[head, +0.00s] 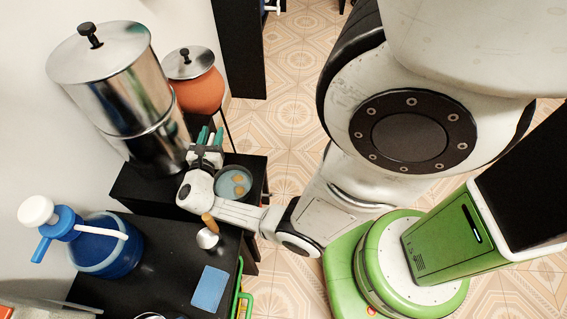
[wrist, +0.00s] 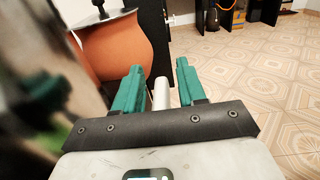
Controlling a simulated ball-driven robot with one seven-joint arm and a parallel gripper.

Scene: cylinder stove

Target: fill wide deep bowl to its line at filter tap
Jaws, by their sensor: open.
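The filter is a tall polished steel cylinder (head: 125,85) with a black-knobbed lid, on a black stand at the upper left in the head view. A round bowl (head: 235,183) with a dark rim and blue-grey inside, showing orange patches, sits on the stand beside my wrist. I cannot tell its line or water level. My gripper (head: 208,135) is open, with green fingers close to the filter's lower right side. In the wrist view my gripper (wrist: 161,75) has a pale upright rod (wrist: 161,93) between its fingers; I cannot tell if this is the tap. The filter's tap is hidden in the head view.
An orange clay pot (head: 200,92) with a steel lid stands behind the filter; it also shows in the wrist view (wrist: 117,47). A blue jug with a pump (head: 110,250), a ladle (head: 208,238) and a blue cloth (head: 210,289) are on the black table.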

